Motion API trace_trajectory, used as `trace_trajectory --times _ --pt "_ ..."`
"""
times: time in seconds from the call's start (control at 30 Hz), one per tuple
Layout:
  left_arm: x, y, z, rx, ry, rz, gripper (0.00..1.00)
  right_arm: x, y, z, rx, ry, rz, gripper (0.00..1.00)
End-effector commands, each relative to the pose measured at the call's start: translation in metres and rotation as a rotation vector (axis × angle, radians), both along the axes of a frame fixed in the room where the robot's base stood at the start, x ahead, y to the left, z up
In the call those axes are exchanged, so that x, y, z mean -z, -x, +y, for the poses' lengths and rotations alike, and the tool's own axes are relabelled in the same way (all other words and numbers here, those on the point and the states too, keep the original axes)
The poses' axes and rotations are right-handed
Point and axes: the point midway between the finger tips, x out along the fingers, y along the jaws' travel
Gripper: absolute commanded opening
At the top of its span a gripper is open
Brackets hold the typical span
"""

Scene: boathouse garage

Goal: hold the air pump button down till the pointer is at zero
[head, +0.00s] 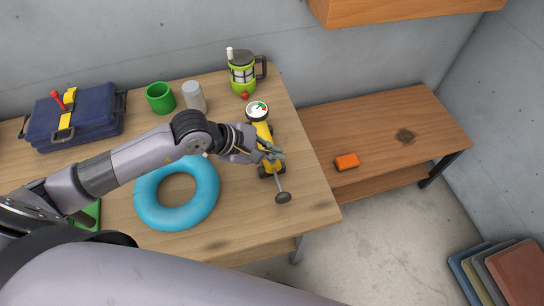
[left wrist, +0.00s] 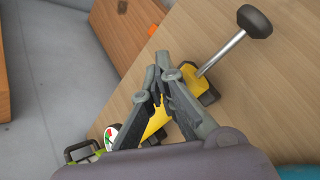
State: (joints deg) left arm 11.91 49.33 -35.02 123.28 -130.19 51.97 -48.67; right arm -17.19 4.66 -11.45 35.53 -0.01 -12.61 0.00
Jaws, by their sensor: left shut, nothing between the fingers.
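The air pump (head: 262,132) is yellow with black parts and lies on the wooden workbench. Its round white gauge (head: 257,110), with green and red marks, is at the far end; the pointer is too small to read. A metal rod (head: 279,184) with a black knob sticks out at the near end. My left gripper (head: 275,154) is shut and empty, over the pump's middle. In the left wrist view its fingertips (left wrist: 162,68) are together over the yellow body; whether they touch it I cannot tell. The button is not clearly visible. My right gripper is out of view.
A blue ring (head: 146,194) lies left of the pump. A lower bench (head: 380,120) at right holds an orange block (head: 347,162).

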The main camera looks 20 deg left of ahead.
Motion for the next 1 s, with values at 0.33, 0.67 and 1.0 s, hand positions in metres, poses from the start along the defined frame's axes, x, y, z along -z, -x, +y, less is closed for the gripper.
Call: trace_trajectory --times 0.33,0.67,1.0 --pt "-0.0002 -0.0002 0.0002 -0.001 -0.001 0.000 0.00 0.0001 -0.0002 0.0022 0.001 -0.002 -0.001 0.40" --pt "0.0029 -0.0002 0.0002 -0.001 -0.001 0.000 0.00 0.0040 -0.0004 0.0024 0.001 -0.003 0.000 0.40" --pt "0.0061 -0.0001 0.0002 -0.001 -0.001 0.000 0.00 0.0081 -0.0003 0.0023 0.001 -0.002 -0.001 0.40"
